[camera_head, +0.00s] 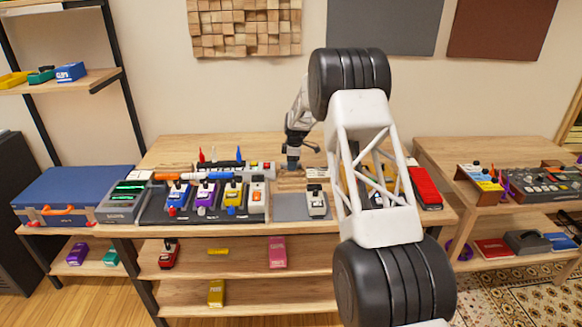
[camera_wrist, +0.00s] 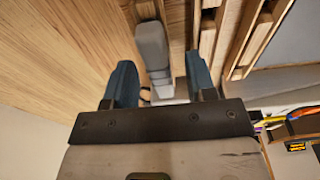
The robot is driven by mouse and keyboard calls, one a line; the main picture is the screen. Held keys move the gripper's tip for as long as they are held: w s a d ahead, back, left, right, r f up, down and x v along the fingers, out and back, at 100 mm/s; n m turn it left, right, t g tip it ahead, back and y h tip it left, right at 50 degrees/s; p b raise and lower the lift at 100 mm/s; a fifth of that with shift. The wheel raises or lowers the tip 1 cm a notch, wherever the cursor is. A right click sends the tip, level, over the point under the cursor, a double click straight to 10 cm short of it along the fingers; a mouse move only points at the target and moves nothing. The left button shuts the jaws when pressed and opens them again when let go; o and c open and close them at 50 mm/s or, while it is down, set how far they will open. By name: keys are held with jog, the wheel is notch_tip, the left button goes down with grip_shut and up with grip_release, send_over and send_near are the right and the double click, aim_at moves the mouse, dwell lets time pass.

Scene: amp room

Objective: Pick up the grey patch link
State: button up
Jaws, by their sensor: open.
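My gripper (camera_head: 293,163) reaches down over the back middle of the wooden bench in the head view. In the wrist view its two blue fingers (camera_wrist: 160,78) are open and apart. A grey elongated piece (camera_wrist: 152,46), which looks like the grey patch link, lies between and just beyond the fingers, with a lighter grey part nearer the palm. I cannot tell whether either finger touches it. In the head view I cannot make out the link at the gripper.
Wooden slotted strips (camera_wrist: 240,35) lie right of the fingers in the wrist view. On the bench, a pedalboard with several coloured pedals (camera_head: 205,195) stands left of my gripper, and a grey pedal (camera_head: 316,201) stands in front. My arm hides part of the bench's right side.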

grip_shut()
jog(key=shift+r, duration=0.1)
dwell(0.3)
notch_tip(320, 180, up, 10)
dwell(0.7)
jog(key=shift+a, duration=0.1)
dwell(0.4)
jog(key=s+a+r, duration=0.3)
jog(key=s+a, duration=0.9)
jog(key=a, duration=0.5)
jog(key=shift+s, duration=0.25)
jog(key=shift+r, duration=0.1)
